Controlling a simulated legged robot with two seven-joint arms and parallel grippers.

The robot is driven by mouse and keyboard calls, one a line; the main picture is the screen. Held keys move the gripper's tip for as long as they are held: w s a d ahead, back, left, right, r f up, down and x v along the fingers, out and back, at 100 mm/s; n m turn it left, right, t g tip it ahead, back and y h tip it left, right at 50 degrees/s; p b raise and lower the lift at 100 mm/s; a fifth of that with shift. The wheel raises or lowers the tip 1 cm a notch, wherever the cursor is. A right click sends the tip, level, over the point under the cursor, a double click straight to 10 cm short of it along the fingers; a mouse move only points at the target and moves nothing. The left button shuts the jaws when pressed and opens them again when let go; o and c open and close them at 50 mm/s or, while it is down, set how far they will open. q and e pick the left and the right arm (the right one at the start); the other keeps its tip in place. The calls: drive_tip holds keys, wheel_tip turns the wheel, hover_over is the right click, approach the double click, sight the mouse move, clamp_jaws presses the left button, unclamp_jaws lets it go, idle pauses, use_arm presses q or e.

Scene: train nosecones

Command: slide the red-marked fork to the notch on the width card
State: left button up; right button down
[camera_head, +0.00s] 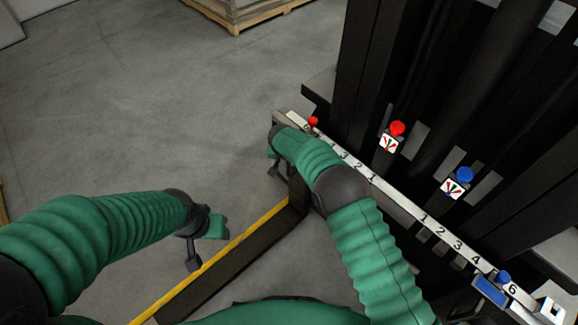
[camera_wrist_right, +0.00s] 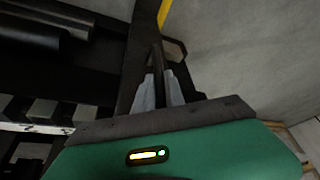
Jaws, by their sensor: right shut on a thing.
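The red-marked fork is a dark bar with a yellow edge (camera_head: 228,257), running down and left from the rail in the head view. A red knob (camera_head: 313,122) sits at its top on the rail. My right gripper (camera_head: 273,167) is at its upright, partly hidden by my own arm. In the right wrist view its fingers (camera_wrist_right: 160,91) are shut on the fork's dark upright (camera_wrist_right: 157,62). My left gripper (camera_head: 204,240) hangs left of the fork, apart from it; its jaw gap is unclear. I cannot make out a width card with certainty.
The pale numbered rail (camera_head: 405,205) runs from upper left to lower right. A blue knob (camera_head: 503,278) and a blue plate (camera_head: 490,291) are near its right end. Red (camera_head: 397,129) and blue (camera_head: 465,174) levers stand behind it. Clear floor lies left.

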drive_tip(key=shift+d, duration=0.3)
drive_tip(key=c, duration=1.7)
unclamp_jaws()
drive_tip(key=shift+r, duration=0.1)
drive_tip(key=shift+c, duration=0.2)
drive_tip(key=o, duration=0.3)
drive_tip(key=shift+s, duration=0.15)
drive_tip(key=shift+o, duration=0.2)
drive_tip(key=shift+a, duration=0.1)
